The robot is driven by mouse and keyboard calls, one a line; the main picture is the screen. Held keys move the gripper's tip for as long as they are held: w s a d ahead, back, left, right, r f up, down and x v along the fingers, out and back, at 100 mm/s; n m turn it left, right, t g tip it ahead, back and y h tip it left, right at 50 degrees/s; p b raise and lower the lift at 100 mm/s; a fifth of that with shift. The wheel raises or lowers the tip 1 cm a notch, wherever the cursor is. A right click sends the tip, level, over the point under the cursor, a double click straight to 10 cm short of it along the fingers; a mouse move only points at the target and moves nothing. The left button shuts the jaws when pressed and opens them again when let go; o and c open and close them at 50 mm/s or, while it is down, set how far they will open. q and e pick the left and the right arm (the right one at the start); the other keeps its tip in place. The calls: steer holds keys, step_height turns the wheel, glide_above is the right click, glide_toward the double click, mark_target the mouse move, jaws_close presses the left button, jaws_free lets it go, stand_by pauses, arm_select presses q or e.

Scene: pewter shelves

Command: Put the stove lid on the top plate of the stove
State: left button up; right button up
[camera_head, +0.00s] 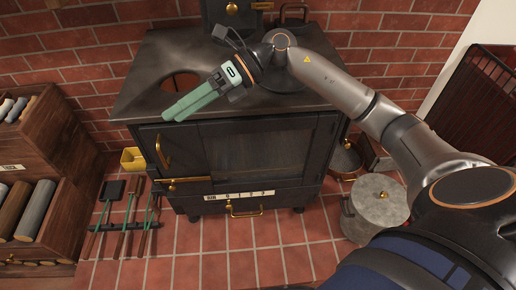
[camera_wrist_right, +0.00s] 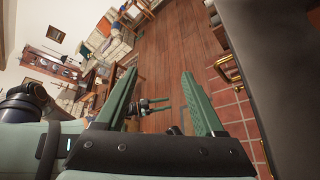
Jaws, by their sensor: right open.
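The dark stove (camera_head: 262,155) stands against the brick wall in the head view. Its top plate (camera_head: 150,68) has a round opening (camera_head: 180,84) at the left with a rusty brown inside. A dark round piece with a brass-coloured part, possibly the stove lid (camera_head: 345,158), is low beside the stove's right side; I cannot tell for sure. My right gripper (camera_head: 178,108) is above the stove's front left edge, pointing left and toward the front. In the wrist view its two green fingers (camera_wrist_right: 160,75) are apart with nothing between them.
A grey metal bin (camera_head: 376,205) stands on the tiles at right. Several hearth tools (camera_head: 125,215) and a yellow container (camera_head: 132,160) are left of the stove, near wooden log shelves (camera_head: 60,140). Tiles in front of the stove are clear. My right arm hides part of the top plate.

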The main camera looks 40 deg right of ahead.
steer(key=s+a+r+m+t+y, duration=0.1)
steer(key=s+a+m+y, duration=0.25)
steer(key=a+y, duration=0.2)
steer(key=w+d+f+m+t+h, duration=0.1)
steer(key=d+f+m+t+h, duration=0.1)
steer(key=f+m+t+h, duration=0.5)
steer(key=d+f+m+t+h, duration=0.1)
steer(key=d+f+m+t, duration=0.2)
steer(key=m, duration=0.8)
steer(key=w+d+f+m+t+h, duration=0.1)
steer(key=d+f+m+t+h, duration=0.2)
steer(key=f+m, duration=0.5)
steer(key=s+d+f+m+g+h, duration=0.1)
steer(key=s+f+m+g+h, duration=0.4)
steer(key=s+f+m, duration=0.5)
steer(key=s+f+g, duration=0.2)
steer(key=s+f, duration=0.5)
steer(key=f, duration=0.3)
steer(key=shift+d+f, duration=0.25)
